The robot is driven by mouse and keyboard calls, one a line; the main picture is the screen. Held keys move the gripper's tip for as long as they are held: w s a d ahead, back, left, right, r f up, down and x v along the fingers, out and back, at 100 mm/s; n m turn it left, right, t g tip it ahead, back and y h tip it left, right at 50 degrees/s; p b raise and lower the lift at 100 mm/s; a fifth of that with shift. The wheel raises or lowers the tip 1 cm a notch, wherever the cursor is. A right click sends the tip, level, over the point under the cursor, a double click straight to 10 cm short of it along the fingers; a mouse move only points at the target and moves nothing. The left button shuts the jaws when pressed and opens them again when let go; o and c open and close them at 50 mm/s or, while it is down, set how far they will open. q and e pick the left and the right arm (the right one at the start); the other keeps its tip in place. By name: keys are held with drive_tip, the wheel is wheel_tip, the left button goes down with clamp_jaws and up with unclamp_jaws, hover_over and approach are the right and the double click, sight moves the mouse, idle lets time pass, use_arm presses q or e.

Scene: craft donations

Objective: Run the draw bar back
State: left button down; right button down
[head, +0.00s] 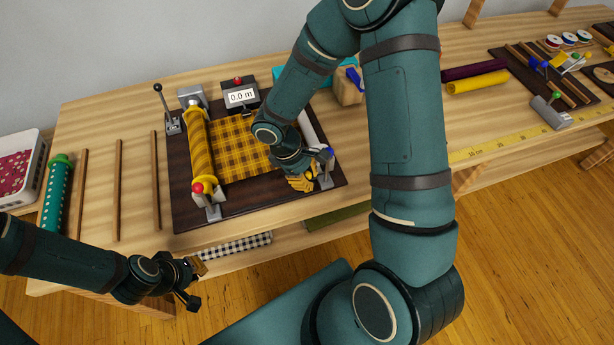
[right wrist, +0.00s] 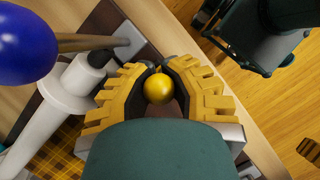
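A measuring machine stands on a dark board (head: 240,217), with yellow plaid cloth (head: 235,145) stretched from the cloth roll (head: 203,150) at left towards a white roller (head: 312,130) at right. The roller also shows in the right wrist view (right wrist: 62,105), beside a blue knob (right wrist: 22,45). My right gripper (head: 302,182) is at the board's front right. In the right wrist view its yellow fingers close around a small gold ball knob (right wrist: 158,88). The draw bar behind the knob is hidden. My left gripper (head: 192,283) is open and empty before the table's front edge.
A meter (head: 241,97) behind the cloth reads 0.0 m. A lever (head: 164,105) stands back left. A red knob (head: 198,188) sits at the cloth roll's front end. Thin wooden rods (head: 118,190) and a green roll (head: 57,195) lie at left.

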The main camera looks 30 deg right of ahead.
drive_tip(key=w+a, duration=0.1)
drive_tip(key=a, duration=0.3)
drive_tip(key=w+a+b, duration=0.1)
drive_tip(key=a, duration=0.4)
drive_tip(key=w+a, duration=0.2)
drive_tip(key=a, duration=0.3)
drive_tip(key=shift+a+r+b, duration=0.15)
drive_tip(key=shift+r+b, duration=0.1)
drive_tip(key=shift+b, duration=0.05)
drive_tip(key=c, duration=1.1)
unclamp_jaws()
drive_tip(key=shift+s, duration=0.15)
drive_tip(key=shift+f, duration=0.1)
drive_tip(key=v, duration=1.2)
